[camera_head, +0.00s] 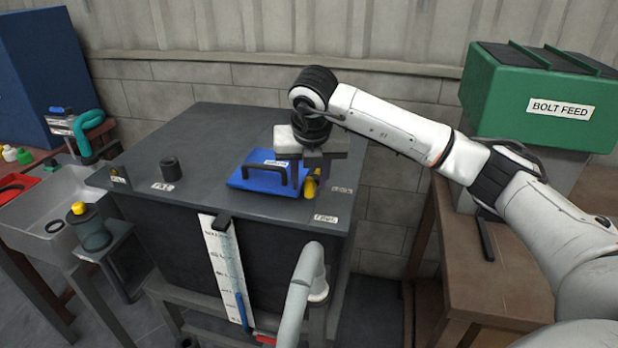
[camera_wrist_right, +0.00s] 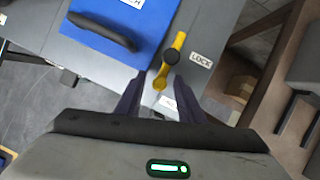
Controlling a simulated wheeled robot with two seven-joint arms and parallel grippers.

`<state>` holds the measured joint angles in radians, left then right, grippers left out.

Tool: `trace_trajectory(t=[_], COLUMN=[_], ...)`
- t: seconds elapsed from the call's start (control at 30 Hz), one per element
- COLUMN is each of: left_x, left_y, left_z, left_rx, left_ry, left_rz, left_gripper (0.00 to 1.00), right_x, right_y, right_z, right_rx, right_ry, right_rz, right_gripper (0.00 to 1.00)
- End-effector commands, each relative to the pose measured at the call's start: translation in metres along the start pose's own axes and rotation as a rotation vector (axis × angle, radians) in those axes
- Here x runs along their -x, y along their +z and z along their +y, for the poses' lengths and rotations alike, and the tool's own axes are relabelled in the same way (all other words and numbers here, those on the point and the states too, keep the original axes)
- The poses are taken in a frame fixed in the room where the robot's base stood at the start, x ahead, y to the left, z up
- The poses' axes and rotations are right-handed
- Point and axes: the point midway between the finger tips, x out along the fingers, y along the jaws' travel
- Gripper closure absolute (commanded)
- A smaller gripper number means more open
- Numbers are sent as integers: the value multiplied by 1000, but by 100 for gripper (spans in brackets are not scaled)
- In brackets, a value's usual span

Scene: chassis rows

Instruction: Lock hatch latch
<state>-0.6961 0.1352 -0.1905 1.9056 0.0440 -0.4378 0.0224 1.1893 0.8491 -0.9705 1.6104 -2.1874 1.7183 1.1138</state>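The blue hatch (camera_head: 262,182) with its black handle (camera_head: 266,167) lies closed on top of the dark grey tank (camera_head: 225,135). A yellow latch (camera_head: 310,187) sits at the hatch's right edge, partly hidden by my right gripper (camera_head: 312,165). In the right wrist view the latch (camera_wrist_right: 178,44) has a black knob and lies beside the blue hatch (camera_wrist_right: 165,20), near a LOCK label (camera_wrist_right: 201,60). My right gripper (camera_wrist_right: 162,88) is open, its fingers either side of the latch's near end, with gaps visible. Contact is not visible. My left gripper is out of view.
A black cap (camera_head: 170,169) stands on the tank top to the left. A gauge strip (camera_head: 223,265) runs down the tank's front. A green bolt feed box (camera_head: 540,95) stands on the right, a sink (camera_head: 45,215) on the left. The tank top's left part is mostly free.

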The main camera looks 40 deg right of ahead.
Motion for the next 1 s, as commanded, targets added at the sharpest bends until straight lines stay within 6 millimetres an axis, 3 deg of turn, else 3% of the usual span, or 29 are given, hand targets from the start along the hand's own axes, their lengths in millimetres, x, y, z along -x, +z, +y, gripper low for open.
trace_trajectory(t=[0.37, 0.6, 1.0], left_x=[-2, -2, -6], left_y=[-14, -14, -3], left_z=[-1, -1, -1], left_rx=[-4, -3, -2], left_ry=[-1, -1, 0], left_rz=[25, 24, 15], left_gripper=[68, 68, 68], right_x=[-8, -8, -9], right_y=[0, 0, -2], right_z=[0, 0, -3], right_rx=[1, 1, 63], right_ry=[0, 0, 29], right_rz=[-1, 0, -1], right_gripper=[65, 100, 100])
